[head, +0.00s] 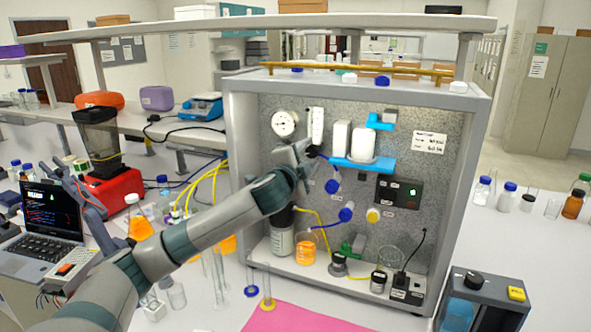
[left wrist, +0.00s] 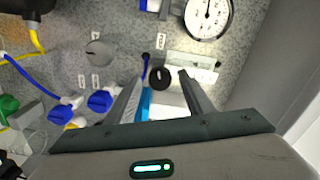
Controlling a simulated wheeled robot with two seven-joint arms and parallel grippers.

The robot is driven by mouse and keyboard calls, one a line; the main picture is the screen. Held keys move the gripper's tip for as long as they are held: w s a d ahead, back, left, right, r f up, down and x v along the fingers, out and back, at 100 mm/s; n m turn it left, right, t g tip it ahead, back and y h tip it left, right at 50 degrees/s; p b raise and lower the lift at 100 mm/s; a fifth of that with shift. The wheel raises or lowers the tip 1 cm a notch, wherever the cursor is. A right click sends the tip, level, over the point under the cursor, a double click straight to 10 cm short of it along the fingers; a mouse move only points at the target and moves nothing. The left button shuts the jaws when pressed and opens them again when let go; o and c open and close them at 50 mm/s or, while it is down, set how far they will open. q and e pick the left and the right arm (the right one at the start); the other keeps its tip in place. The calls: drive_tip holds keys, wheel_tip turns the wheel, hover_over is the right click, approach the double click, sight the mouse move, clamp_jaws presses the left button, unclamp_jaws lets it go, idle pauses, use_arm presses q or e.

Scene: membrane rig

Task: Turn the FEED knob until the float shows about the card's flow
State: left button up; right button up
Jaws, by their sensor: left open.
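My left gripper (head: 303,160) is in front of the panel, just below the white flow meter (head: 317,123). In the left wrist view its two fingers (left wrist: 161,80) are open, one on each side of a small black knob (left wrist: 160,77) on the panel. I take this to be the FEED knob, but its label is not readable. I cannot tell whether the fingers touch it. The flow meter's lower end (left wrist: 192,62) shows beside the knob; the float cannot be made out. The card (head: 430,143) is at the panel's upper right, its writing too small to read.
A round gauge (head: 284,123) is left of the flow meter. A blue bracket (head: 363,165) with a white cylinder is right of my gripper. Blue valves (left wrist: 100,101) and a grey knob (left wrist: 98,52) are close by. Bottles and an orange beaker (head: 306,250) stand below.

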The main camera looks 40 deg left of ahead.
use_arm(q)
drive_tip(key=shift+s+d+f+b, duration=0.1)
drive_tip(key=shift+s+b, duration=0.1)
drive_tip(key=shift+s, duration=0.15)
drive_tip(key=shift+s+d+f+b, duration=0.1)
drive_tip(key=shift+s+b, duration=0.05)
drive_tip(key=shift+s, duration=0.2)
drive_tip(key=b+v, duration=0.6)
drive_tip(key=v, duration=0.9)
drive_tip(key=shift+s+r, duration=0.2)
drive_tip(key=shift+s, duration=0.15)
drive_tip(key=shift+d+f, duration=0.1)
drive_tip(key=shift+d, duration=0.1)
idle(0.9)
